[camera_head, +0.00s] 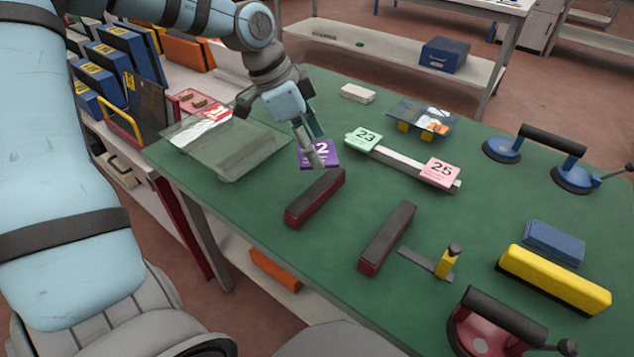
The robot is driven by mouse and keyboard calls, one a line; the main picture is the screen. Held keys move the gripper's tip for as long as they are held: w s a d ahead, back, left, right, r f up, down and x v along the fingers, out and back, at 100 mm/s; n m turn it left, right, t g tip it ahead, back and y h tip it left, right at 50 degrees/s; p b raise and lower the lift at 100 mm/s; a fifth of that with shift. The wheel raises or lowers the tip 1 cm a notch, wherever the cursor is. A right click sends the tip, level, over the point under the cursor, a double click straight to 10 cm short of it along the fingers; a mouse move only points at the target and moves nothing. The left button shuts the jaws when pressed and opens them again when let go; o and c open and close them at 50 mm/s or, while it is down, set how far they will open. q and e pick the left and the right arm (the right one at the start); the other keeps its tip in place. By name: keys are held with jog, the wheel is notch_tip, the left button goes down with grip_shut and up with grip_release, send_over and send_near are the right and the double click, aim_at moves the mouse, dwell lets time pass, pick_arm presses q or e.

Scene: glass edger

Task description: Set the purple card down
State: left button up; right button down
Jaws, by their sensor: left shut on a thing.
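The purple card (309,153) carries a white number, of which a 2 shows; the gripper hides part of it. My left gripper (318,158) is shut on the purple card, over the green table, left of the white rail (400,160). I cannot tell whether the card touches the table. A green card marked 23 (364,138) lies at the rail's left end and a pink card marked 25 (440,172) at its right end. A bare stretch of rail shows between them. My right gripper is not in view.
Two dark red bars (315,198) (387,238) lie in front of the card. Glass sheets (225,145) lie at left. A suction lifter (545,155), a yellow block (552,279) and blue pads (553,243) are at right. Bare green table lies between the bars and rail.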

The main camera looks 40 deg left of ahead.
aim_at(319, 188)
pick_arm(q)
notch_tip(319, 188, down, 8)
jog(key=shift+s+d+b, duration=0.1)
jog(key=shift+b, duration=0.6)
jog(key=shift+f, duration=0.15)
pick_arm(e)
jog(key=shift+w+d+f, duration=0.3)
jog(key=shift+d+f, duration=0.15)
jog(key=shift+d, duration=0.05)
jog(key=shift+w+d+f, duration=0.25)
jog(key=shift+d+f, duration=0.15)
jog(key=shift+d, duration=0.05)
pick_arm(q)
jog(key=o, duration=0.4)
jog(key=shift+f, duration=0.1)
jog(key=o, duration=0.4)
jog(key=shift+o, duration=0.2)
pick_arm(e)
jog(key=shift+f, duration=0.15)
